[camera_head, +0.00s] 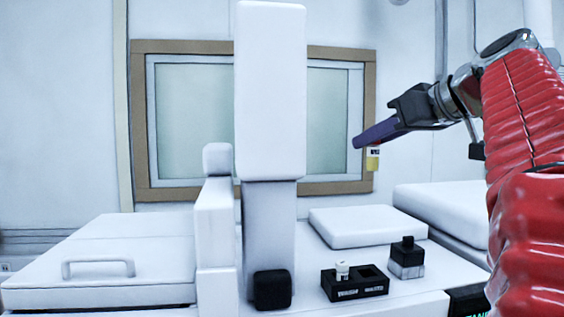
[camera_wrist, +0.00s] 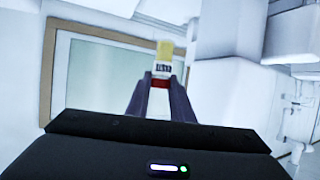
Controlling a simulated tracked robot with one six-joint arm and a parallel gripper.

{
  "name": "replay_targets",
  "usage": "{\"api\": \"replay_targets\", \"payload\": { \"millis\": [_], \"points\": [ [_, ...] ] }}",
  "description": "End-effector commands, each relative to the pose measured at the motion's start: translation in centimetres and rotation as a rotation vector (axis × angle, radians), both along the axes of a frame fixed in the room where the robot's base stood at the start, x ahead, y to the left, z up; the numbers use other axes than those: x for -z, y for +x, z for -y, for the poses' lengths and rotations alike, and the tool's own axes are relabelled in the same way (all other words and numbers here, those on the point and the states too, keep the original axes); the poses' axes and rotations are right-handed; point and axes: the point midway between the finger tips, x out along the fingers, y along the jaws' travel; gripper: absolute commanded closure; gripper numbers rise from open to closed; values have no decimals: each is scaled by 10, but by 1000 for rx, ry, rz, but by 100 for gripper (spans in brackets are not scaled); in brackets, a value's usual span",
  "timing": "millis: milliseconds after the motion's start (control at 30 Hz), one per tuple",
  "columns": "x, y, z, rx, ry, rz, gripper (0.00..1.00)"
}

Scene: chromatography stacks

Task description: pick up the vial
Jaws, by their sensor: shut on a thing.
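A small vial (camera_head: 373,160) with yellow contents and a black-and-white label is held up in the air at the tip of my gripper (camera_head: 362,142). In the wrist view the vial (camera_wrist: 163,60) shows its yellow part at the top of the picture, the label below it and a red band between the fingertips. My gripper (camera_wrist: 161,84) is shut on the red-banded end. In the head view the vial hangs below the purple fingers, about upright, clear of every surface.
A black rack (camera_head: 345,292) with lettering holds a white-capped vial (camera_head: 342,268) on the white bench. A tall white column (camera_head: 270,90) rises left of my gripper. A framed window (camera_head: 340,120) is behind.

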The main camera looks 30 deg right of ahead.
Motion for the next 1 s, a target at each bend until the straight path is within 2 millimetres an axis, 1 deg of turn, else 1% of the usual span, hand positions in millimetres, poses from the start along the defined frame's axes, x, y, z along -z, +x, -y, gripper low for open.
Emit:
{"api": "replay_targets", "payload": {
  "millis": [100, 300, 500, 1000],
  "points": [
    [-14, 0, 1, 0, -1, 0, 100],
    [-27, 0, 0, 0, -1, 0, 100],
    [-30, 0, 0, -1, 0, 0, 100],
    [-30, 0, -1, -1, -1, 0, 100]
  ]
}}
